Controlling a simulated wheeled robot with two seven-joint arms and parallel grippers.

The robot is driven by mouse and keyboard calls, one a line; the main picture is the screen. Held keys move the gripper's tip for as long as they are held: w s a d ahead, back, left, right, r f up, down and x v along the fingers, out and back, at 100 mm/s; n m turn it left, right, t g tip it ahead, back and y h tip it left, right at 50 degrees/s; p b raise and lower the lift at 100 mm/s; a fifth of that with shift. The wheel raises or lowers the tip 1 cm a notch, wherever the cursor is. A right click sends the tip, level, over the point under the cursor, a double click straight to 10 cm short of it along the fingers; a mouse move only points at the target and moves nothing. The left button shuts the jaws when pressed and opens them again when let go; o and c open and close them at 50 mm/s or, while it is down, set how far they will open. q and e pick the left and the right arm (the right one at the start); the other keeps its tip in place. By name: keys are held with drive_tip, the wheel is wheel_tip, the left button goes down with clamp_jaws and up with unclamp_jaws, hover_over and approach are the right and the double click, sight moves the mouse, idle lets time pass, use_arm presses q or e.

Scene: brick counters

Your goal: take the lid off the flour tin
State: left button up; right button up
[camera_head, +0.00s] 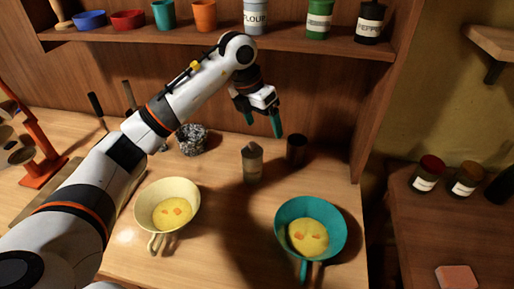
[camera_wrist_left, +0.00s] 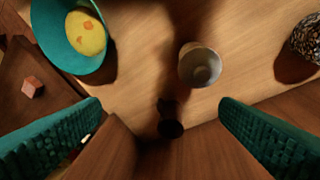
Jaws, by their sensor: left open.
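The flour tin (camera_head: 256,17) is a pale tin with a FLOUR label on the upper shelf. Its top meets the picture's upper edge in the head view, so its lid cannot be made out. My left gripper (camera_head: 263,122) is open and empty, its teal fingers pointing down over the counter. It is below the shelf and apart from the tin. In the left wrist view my left gripper's fingers (camera_wrist_left: 161,110) are spread wide with nothing held; the tin is not in that view. My right gripper is not in view.
The shelf (camera_head: 150,36) also holds bowls, cups, a green tin (camera_head: 319,20) and a dark pepper tin (camera_head: 369,22). Jars (camera_head: 428,174) stand right.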

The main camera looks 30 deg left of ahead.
use_arm(q)
drive_tip(key=a+r+y, duration=0.1)
drive_tip(key=a+y, duration=0.1)
drive_tip(key=a, duration=0.2)
drive_tip(key=p, duration=0.2)
hover_over(252, 143)
drive_tip(key=s, duration=0.1)
drive_tip(key=shift+n, duration=0.4)
drive_tip(key=f, duration=0.5)
drive_tip(key=shift+a+f, duration=0.2)
drive_tip(key=shift+f, duration=0.2)
drive_tip(key=shift+d+f+p, duration=0.1)
drive_tip(key=shift+f+p, duration=0.15)
drive_tip(key=shift+p, duration=0.05)
drive_tip(key=f+p, duration=0.1)
drive_tip(key=f, duration=0.2)
drive_tip(key=shift+w+d+f+p, duration=0.1)
drive_tip(key=shift+w+f+p, duration=0.2)
drive_tip(key=shift+w+p, duration=0.1)
drive_tip(key=shift+w+f, duration=0.1)
drive_tip(key=shift+f, duration=0.45)
drive_tip(key=c, duration=1.1)
